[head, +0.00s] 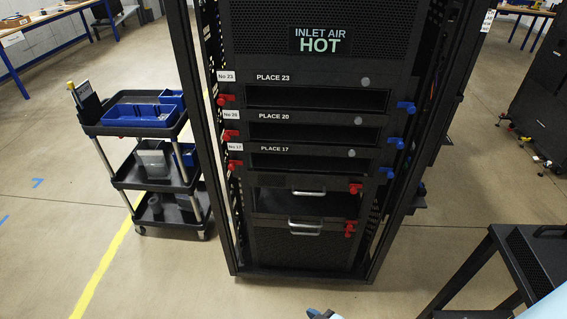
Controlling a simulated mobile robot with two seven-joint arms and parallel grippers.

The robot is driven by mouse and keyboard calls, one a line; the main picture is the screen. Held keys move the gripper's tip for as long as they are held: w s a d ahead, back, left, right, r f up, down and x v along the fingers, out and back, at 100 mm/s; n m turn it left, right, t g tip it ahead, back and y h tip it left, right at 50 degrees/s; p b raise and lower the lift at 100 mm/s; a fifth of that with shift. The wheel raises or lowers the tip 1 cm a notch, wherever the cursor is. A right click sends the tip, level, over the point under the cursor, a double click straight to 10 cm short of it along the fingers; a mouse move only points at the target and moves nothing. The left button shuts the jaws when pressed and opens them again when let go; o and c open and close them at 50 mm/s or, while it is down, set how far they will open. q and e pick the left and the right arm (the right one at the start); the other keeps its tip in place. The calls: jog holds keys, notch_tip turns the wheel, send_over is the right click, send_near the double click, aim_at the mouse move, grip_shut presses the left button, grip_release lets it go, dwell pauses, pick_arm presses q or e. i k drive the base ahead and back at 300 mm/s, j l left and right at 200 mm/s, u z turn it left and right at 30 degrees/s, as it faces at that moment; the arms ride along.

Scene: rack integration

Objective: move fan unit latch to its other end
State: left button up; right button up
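A black rack (312,262) stands upright in the middle of the head view. Red latches (226,99) sit at the left ends of the three slots labelled PLACE 23, 20 and 17. Blue latches (405,107) sit at their right ends. Below, two units with silver handles (305,227) carry red latches (351,229) at their right side. No label shows which part is the fan unit, so I cannot tell its latch for certain. Neither gripper shows clearly; only small pale and blue pieces, perhaps of my arms, show at the bottom edge.
A three-tier black cart (158,183) with blue bins (140,114) stands left of the rack. A dark table (497,268) stands at the lower right, and a black cabinet (543,100) at the far right. The floor in front of the rack (180,285) is mostly clear.

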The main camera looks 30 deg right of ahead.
aim_at(353, 190)
jog(key=z, duration=1.4)
